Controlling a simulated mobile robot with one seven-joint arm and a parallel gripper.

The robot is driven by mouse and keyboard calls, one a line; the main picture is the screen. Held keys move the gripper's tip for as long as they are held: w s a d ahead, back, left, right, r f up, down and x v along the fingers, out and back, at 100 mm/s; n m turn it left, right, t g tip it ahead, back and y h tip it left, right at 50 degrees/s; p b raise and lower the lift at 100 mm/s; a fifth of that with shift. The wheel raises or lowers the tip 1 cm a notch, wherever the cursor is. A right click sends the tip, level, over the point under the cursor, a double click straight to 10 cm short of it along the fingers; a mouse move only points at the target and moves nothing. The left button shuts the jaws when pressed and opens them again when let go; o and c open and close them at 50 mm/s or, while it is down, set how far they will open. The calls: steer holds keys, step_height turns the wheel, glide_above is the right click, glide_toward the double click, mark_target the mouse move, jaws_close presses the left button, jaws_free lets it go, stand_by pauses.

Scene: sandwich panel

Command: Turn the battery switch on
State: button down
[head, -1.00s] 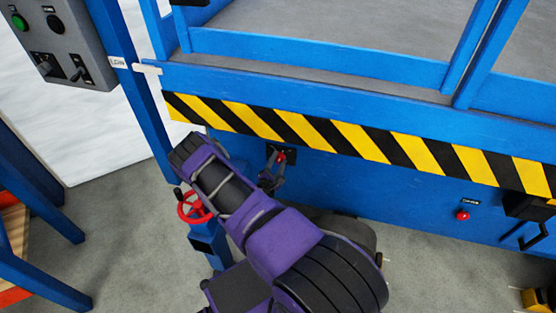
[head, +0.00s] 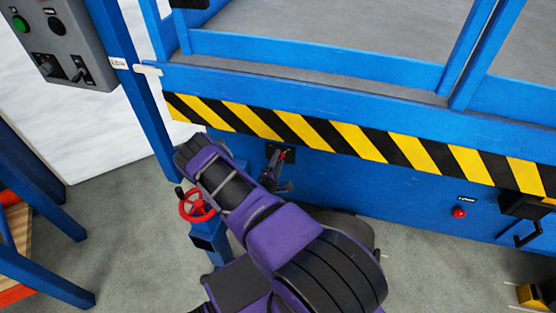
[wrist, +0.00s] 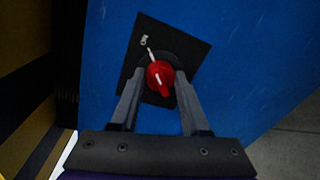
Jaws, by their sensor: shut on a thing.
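The battery switch is a red knob (wrist: 160,77) on a black plate (wrist: 178,45), fixed to the blue panel. In the wrist view a small white label and a pale mark show above the knob on the plate. My gripper (wrist: 158,85) has its two fingers on either side of the knob and is shut on it. In the head view my gripper (head: 275,175) reaches the plate below the striped edge, and only a bit of the red knob (head: 283,155) shows there. The arm hides part of the panel.
A red handwheel (head: 196,205) on a blue post stands left of my arm. A grey control box (head: 70,45) is at the upper left. A yellow and black striped beam (head: 360,141) runs above the switch. A red button (head: 459,213) sits to the right.

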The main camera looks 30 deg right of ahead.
steer(key=shift+f, duration=0.1)
steer(key=shift+c, duration=1.9)
jaws_free()
steer(key=p+v, duration=0.1)
steer(key=v, duration=1.6)
steer(key=shift+a, duration=0.2)
